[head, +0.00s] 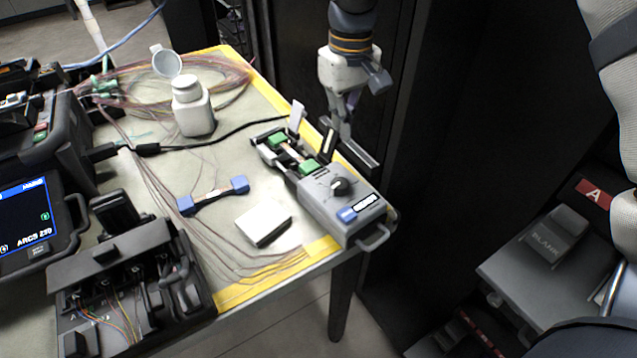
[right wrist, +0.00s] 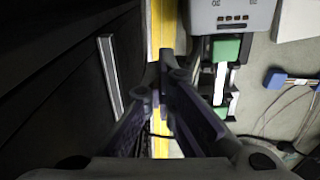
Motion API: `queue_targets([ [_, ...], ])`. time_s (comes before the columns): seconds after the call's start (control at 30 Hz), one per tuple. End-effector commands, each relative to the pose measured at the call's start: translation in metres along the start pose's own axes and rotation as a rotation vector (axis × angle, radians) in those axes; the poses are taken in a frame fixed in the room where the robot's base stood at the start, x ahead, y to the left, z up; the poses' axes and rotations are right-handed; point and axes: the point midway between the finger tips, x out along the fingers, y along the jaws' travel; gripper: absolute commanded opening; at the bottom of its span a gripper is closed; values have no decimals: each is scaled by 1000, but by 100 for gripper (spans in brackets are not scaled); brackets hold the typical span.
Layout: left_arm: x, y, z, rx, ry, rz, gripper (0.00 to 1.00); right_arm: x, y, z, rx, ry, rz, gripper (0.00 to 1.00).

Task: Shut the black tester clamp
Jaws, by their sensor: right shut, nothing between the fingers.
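The grey tester (head: 337,205) lies at the table's right edge, with a dial and two green pads. Its black clamp (head: 327,138) appears as a dark flap standing up beside the nearer green pad (head: 309,166), so it looks open. A white flap (head: 297,117) stands up beside the farther pad. My right gripper (head: 342,128) is shut and empty, just beside the black flap; whether they touch is unclear. In the right wrist view its fingertips (right wrist: 164,68) meet over the yellow table edge, left of the tester (right wrist: 232,15). My left gripper is out of view.
A white box (head: 263,223), a blue-ended piece (head: 213,194) and a white bottle (head: 191,107) stand left of the tester. A black cable (head: 215,140) runs to its far end. A dark cabinet (head: 440,130) rises close beyond the table's yellow edge.

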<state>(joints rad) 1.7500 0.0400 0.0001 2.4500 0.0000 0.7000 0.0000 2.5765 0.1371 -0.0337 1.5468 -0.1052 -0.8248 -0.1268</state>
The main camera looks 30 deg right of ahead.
Motion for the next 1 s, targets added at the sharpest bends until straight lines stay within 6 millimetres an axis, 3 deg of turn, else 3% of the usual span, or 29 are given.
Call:
queue_targets([
  [0.03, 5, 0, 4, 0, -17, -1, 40, 19, -2, 7, 1, -38, -7, 0],
  [1.0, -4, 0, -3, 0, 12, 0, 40, 23, -44, 12, 0, -48, -8, 0],
])
